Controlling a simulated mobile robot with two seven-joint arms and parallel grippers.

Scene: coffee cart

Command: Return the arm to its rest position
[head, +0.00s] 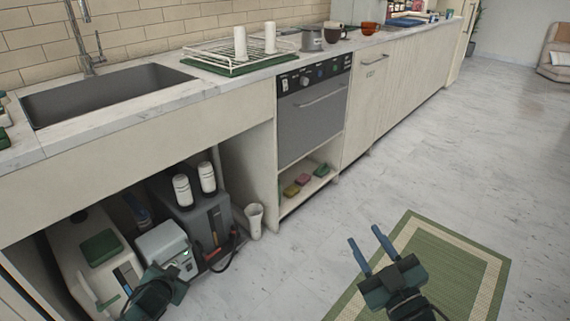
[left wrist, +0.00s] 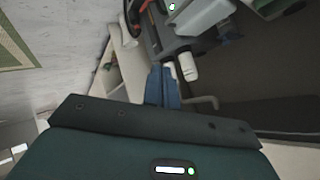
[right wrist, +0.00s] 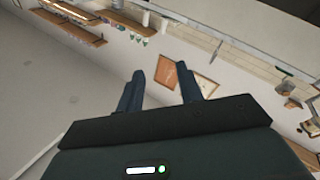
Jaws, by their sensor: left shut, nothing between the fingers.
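My right gripper (head: 365,235) is in the lower right of the head view, above the green mat. Its two blue fingers stand apart with nothing between them; the right wrist view also shows the open fingers (right wrist: 161,75). My left arm's dark end shows at the bottom left of the head view, in front of the open space under the sink; its fingertips are hard to make out there. In the left wrist view my left gripper (left wrist: 162,85) has its fingers together and holds nothing.
A grey sink (head: 105,92) is set in the marble counter. A green drying tray with a white rack (head: 205,62) stands beside it. Under the sink are a white machine (head: 165,248), a grey unit (head: 195,222) and a white cup (head: 255,222). A green mat (head: 455,260) lies on open floor.

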